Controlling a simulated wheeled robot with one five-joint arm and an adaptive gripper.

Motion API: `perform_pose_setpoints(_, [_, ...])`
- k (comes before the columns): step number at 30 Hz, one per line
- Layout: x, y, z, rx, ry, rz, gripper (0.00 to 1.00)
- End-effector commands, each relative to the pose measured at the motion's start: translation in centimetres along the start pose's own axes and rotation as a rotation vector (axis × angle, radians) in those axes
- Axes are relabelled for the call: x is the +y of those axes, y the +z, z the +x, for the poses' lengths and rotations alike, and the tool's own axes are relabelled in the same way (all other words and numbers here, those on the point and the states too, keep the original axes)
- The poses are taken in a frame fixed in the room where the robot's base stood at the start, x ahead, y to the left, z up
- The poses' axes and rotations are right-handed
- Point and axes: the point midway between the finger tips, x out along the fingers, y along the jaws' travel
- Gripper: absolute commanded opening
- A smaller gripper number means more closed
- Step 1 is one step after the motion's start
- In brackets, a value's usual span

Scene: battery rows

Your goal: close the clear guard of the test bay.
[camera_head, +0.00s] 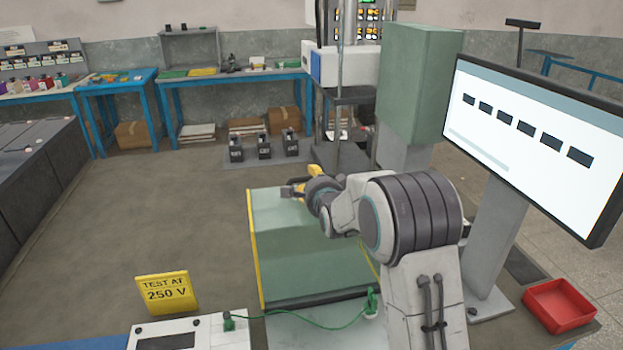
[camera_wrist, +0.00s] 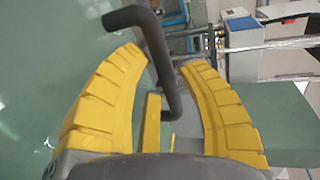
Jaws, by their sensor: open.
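The clear guard (camera_head: 290,245) is a pale green see-through panel with yellow side edges. In the head view it slopes up and away from a dark bar along its near edge. It also fills the left of the wrist view (camera_wrist: 45,60). My gripper (camera_head: 313,174) is at the guard's far upper end. In the wrist view my gripper (camera_wrist: 163,62) has its two yellow fingers spread apart. A bent black handle (camera_wrist: 158,50) passes between them; I see no finger closed on it.
A yellow "TEST AT 250 V" sign (camera_head: 167,292) stands at front left. A green cable (camera_head: 315,323) runs before the guard. A screen (camera_head: 540,140) and a red tray (camera_head: 559,305) are at right. Black batteries (camera_head: 264,146) stand behind.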

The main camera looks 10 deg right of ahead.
Motion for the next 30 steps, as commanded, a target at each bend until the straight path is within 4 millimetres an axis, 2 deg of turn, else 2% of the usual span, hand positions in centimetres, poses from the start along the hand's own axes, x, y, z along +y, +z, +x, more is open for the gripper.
perform_pose_setpoints(6, [0.05,0.00,1.08,0.000,0.002,-0.001,0.36])
perform_pose_setpoints(16, [0.07,0.00,1.24,0.000,0.001,-0.001,0.36])
perform_pose_setpoints(17, [0.07,0.00,1.23,0.000,0.001,-0.001,0.39])
perform_pose_setpoints(30, [0.07,0.00,1.21,0.000,0.001,-0.001,0.00])
